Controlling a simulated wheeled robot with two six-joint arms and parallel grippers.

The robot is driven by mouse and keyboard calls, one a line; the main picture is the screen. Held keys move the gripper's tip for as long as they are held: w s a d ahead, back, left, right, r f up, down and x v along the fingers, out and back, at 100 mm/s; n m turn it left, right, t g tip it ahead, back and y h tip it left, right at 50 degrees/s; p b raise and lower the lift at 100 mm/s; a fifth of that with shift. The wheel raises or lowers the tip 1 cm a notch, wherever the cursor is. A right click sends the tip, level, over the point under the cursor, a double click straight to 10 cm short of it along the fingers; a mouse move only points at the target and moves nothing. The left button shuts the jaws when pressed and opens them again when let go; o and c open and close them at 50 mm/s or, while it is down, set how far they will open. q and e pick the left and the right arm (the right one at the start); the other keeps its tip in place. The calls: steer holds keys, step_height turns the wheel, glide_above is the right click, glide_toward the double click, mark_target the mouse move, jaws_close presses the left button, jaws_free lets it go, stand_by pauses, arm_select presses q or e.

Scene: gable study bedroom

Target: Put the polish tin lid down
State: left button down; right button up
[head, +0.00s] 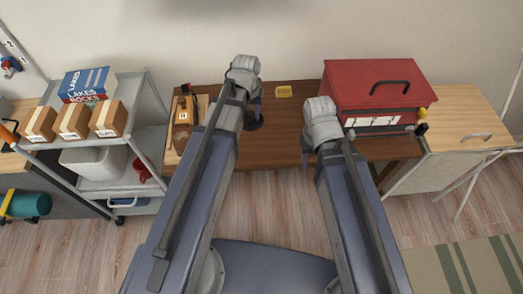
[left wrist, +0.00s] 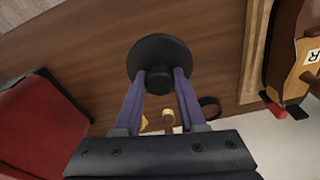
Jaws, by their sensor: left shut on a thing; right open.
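The polish tin lid is a black disc with a round knob; it shows in the left wrist view (left wrist: 158,52) and as a dark shape in the head view (head: 254,123). My left gripper (head: 252,108) is shut on its knob, with a finger on each side in the left wrist view (left wrist: 158,82). The lid is over the brown wooden table (head: 272,150); whether it touches the top I cannot tell. My right gripper (head: 309,152) is open and empty near the table's front edge, its fingertips partly hidden.
A red toolbox (head: 372,82) stands at the table's right. A brown shoe-like object (head: 184,112) on a board is at the left. A small dark round thing (left wrist: 210,104) is beside my left gripper.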

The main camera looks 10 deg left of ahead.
mark_target(251, 122)
arm_select(q)
steer(key=shift+s, duration=0.1)
steer(key=shift+f+b, duration=0.35)
steer(key=shift+f, duration=0.1)
step_height(251, 122, down, 6)
steer(key=b, duration=0.5)
steer(key=shift+r+b, duration=0.2)
steer(key=shift+b, duration=0.1)
step_height(251, 122, down, 4)
steer(key=b, duration=0.3)
steer(key=shift+r+b, duration=0.15)
steer(key=shift+b, duration=0.2)
steer(key=shift+c, duration=2.4)
jaws_free()
